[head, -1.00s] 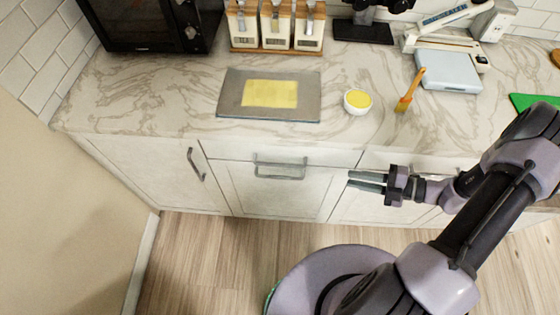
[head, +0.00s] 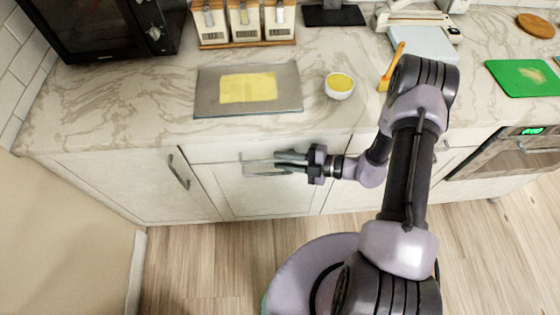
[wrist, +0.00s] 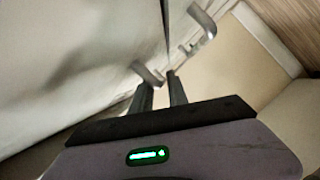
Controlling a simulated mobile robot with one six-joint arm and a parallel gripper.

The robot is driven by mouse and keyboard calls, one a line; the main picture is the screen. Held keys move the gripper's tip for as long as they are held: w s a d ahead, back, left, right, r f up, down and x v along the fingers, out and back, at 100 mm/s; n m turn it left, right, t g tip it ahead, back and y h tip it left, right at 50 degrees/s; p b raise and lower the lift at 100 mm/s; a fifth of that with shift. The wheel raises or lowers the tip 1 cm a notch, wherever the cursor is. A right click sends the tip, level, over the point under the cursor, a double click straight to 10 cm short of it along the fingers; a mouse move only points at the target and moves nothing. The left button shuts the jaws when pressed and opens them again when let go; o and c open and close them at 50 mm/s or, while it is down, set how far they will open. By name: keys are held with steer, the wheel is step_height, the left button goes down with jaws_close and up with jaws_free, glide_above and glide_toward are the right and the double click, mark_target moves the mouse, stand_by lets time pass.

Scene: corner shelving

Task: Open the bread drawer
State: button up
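A white drawer front (head: 230,151) under the marble counter is shut, flush with the cabinet. Its metal bar handle (head: 256,169) is partly hidden behind my fingers in the head view. I see no label marking it as the bread drawer. My gripper (head: 280,161) is at the right part of this handle, its fingers pointing left along the cabinet front. In the wrist view the two dark fingers (wrist: 160,84) are apart, with a handle end (wrist: 148,73) close to their tips. I cannot tell whether the bar lies between them.
A cabinet door with a slanted handle (head: 179,172) is to the left. Above, on the counter (head: 120,110), are a grey board (head: 290,102) with a yellow sheet, a white bowl (head: 339,86) and a microwave (head: 100,28). The wooden floor (head: 210,260) is clear in front.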

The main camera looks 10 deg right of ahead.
steer(key=shift+w+a+f, duration=0.1)
steer(key=shift+w+a, duration=0.1)
steer(key=shift+a, duration=0.35)
steer(key=shift+c, duration=0.2)
jaws_close()
stand_by(0.9)
